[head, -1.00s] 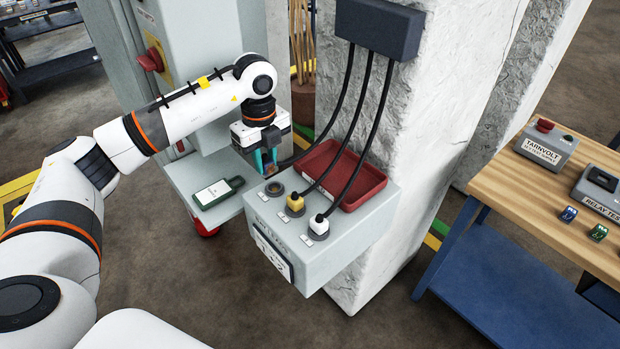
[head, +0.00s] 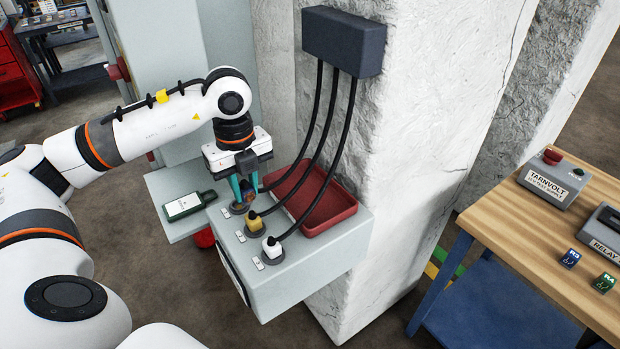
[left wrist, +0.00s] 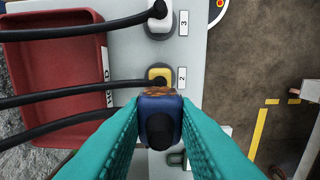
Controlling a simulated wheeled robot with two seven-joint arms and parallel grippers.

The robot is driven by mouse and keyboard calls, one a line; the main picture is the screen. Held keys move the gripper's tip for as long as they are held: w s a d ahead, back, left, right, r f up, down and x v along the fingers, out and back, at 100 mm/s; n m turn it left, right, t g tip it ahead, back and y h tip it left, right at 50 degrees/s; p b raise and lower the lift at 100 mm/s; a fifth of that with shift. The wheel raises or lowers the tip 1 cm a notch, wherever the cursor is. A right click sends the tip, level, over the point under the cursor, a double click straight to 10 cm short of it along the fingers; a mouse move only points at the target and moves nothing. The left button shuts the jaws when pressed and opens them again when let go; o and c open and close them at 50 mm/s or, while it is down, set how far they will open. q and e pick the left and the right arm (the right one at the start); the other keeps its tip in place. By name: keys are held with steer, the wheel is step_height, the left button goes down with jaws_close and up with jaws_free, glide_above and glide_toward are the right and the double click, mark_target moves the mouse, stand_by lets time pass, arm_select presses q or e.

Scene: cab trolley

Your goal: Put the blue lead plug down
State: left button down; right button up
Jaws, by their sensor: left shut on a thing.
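The blue lead plug (left wrist: 160,128) is held between the teal fingers of my left gripper (head: 243,198). It shows a brown, scorched-looking face in the left wrist view. In the head view the plug is mostly hidden between the fingers, close above the first socket (head: 238,209) on the grey box (head: 290,275). I cannot tell whether it touches the socket. The yellow plug (head: 255,224) sits in the second socket and the white plug (head: 271,246) in the third. My right gripper is not in view.
A red tray (head: 322,222) lies on the box behind the plugs. Black leads hang from a dark box (head: 343,40) on the pillar. A green-and-white device (head: 188,205) lies on a shelf at left. A wooden bench (head: 530,240) stands at right.

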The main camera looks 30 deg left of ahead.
arm_select(q)
steer(key=w+d+p, duration=0.2)
steer(key=w, duration=0.2)
steer(key=w+d+f+p, duration=0.1)
steer(key=w+p, duration=0.1)
steer(key=w, duration=0.2)
steer(key=w+d+f+p, duration=0.1)
steer(key=w+d+p, duration=0.1)
steer(key=w, duration=0.3)
steer(key=shift+w+d+f, duration=0.1)
steer(key=shift+d+f, duration=0.15)
steer(key=shift+d, duration=0.05)
steer(key=shift+a+f, duration=0.1)
steer(key=shift+f, duration=0.55)
step_height(320, 180, down, 2)
steer(key=shift+f+p, duration=0.2)
steer(key=shift+p, duration=0.75)
steer(key=shift+w+f, duration=0.1)
steer(key=shift+f, duration=0.3)
steer(key=shift+f, duration=0.1)
